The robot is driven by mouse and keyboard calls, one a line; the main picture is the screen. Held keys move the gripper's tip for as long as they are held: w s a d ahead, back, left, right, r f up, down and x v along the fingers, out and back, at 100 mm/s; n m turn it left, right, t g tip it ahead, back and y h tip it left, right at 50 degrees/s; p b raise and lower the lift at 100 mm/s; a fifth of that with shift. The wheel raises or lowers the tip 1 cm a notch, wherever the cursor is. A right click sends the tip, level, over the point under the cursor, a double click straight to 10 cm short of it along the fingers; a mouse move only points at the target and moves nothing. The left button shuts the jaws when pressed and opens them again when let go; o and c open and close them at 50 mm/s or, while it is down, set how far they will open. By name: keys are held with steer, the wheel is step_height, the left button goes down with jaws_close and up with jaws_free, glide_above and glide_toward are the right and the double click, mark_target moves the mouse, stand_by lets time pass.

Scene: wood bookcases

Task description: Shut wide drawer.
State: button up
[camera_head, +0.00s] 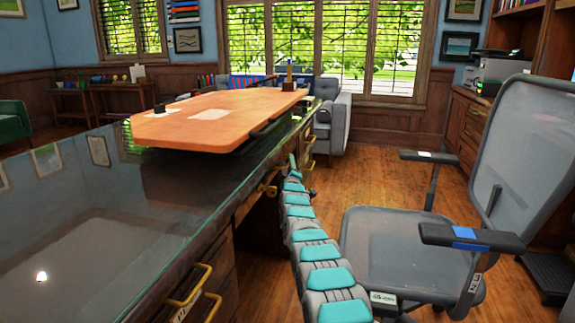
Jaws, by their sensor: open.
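A dark wood desk (222,287) with a glass top runs along the left, with brass drawer handles on its right side. Two near handles (190,285) sit one below the other. Smaller handles (268,190) show farther along, by the dark knee space. I cannot tell which front is the wide drawer or how far it stands out; my arm and the steep angle hide part of that side. My teal and grey arm reaches along the desk. My gripper (293,163) is at its far end, close to the desk's side, small and open. Contact with a drawer cannot be made out.
A grey office chair (400,250) stands close to the right of my arm. An orange-brown wooden board (215,118) lies on the desk. A grey armchair (335,120) is beyond the desk's far end. Wood floor (372,180) is clear between desk and chair farther back.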

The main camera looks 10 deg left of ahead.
steer(key=shift+s+d+f, duration=0.15)
steer(key=shift+s+f, duration=0.1)
steer(key=shift+s, duration=0.1)
steer(key=shift+s+d, duration=0.25)
steer(key=shift+s, duration=0.45)
steer(key=shift+b+v, duration=0.35)
steer(key=shift+v, duration=2.4)
